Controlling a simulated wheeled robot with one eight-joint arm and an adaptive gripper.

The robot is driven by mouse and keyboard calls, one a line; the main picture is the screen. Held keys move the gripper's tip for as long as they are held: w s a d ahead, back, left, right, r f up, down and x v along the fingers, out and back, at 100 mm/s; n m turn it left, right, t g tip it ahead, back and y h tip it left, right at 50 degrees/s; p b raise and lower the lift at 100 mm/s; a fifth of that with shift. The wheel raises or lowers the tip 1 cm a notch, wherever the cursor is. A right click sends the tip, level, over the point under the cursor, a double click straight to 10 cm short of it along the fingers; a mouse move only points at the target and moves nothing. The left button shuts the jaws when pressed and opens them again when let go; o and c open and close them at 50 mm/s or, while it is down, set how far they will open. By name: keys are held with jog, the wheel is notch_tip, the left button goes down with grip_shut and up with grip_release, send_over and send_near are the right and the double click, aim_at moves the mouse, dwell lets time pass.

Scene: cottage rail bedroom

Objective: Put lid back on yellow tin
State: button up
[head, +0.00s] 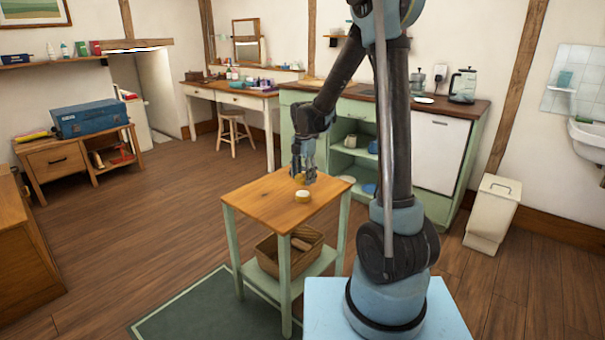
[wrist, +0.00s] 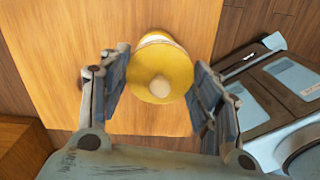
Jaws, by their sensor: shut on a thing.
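The yellow lid (wrist: 176,72), round with a pale knob in its middle, is between the two fingers of my gripper (wrist: 161,88) in the wrist view. The fingers press on its left and right sides. A pale band with a yellow edge (wrist: 155,38) shows just past the lid's far side, probably the tin, mostly hidden under it. In the head view, my gripper (head: 304,176) is low over the small wooden-topped table (head: 262,201), with a bit of yellow at its fingers. The tin (head: 303,197), small with a whitish top, stands on the table just nearer the camera. The height gap between lid and tin is unclear.
A wicker basket (head: 284,252) sits on the table's lower shelf. The rest of the tabletop is clear. A green kitchen cabinet (head: 352,116) stands behind the table. A stool (head: 234,132) and a white bin (head: 492,214) stand farther off.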

aim_at(303, 193)
jog(key=shift+w+a+f, duration=0.15)
jog(key=shift+w, duration=0.1)
jog(key=shift+f, duration=0.15)
jog(key=shift+s+f, duration=0.1)
jog(key=shift+f, duration=2.6)
jog(key=shift+f, duration=0.55)
dwell(0.5)
jog(key=o, duration=0.9)
jog(key=shift+o, duration=0.2)
notch_tip(303, 193, up, 12)
